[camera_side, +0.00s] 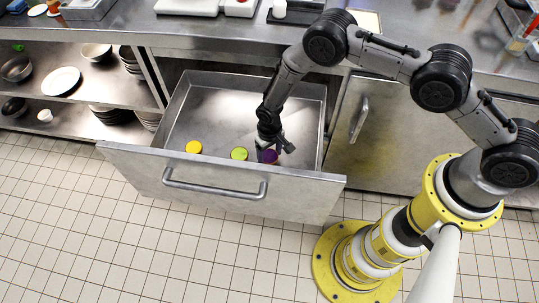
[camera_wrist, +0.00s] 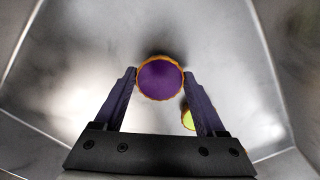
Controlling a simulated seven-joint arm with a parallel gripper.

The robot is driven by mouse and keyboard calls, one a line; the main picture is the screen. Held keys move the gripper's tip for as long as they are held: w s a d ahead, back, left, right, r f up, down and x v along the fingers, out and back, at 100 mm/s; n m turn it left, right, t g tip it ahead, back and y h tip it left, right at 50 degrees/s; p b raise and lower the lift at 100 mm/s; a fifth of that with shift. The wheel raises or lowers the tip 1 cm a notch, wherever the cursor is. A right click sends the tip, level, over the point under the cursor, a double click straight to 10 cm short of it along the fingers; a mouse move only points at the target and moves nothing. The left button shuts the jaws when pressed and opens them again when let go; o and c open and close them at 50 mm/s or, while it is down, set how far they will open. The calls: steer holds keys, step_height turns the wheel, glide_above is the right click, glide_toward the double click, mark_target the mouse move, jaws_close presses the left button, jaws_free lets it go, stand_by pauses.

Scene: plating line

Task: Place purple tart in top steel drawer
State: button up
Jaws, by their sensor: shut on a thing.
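The purple tart (camera_side: 268,156) is in my gripper (camera_side: 272,148), inside the open top steel drawer (camera_side: 215,120), near its front wall on the right. In the wrist view the purple tart (camera_wrist: 160,79) has an orange crust and sits between the two fingertips of my gripper (camera_wrist: 160,82), which is shut on it. I cannot tell whether the tart touches the drawer floor. A green tart (camera_side: 239,153) and a yellow tart (camera_side: 194,147) lie in the drawer to its left. Part of the green tart (camera_wrist: 188,119) shows behind the right finger in the wrist view.
The drawer's front panel (camera_side: 220,185) with its bar handle stands out over the tiled floor. A steel counter (camera_side: 190,45) runs above the drawer. A closed cabinet door (camera_side: 385,140) is at right and shelves with dishes (camera_side: 62,80) are at left. The drawer's back half is clear.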

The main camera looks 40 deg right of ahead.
mark_target(270, 156)
steer(key=shift+f, duration=0.5)
steer(key=shift+f, duration=0.2)
steer(key=o, duration=0.8)
steer(key=shift+r, duration=0.1)
step_height(270, 156, up, 12)
steer(key=shift+r, duration=0.1)
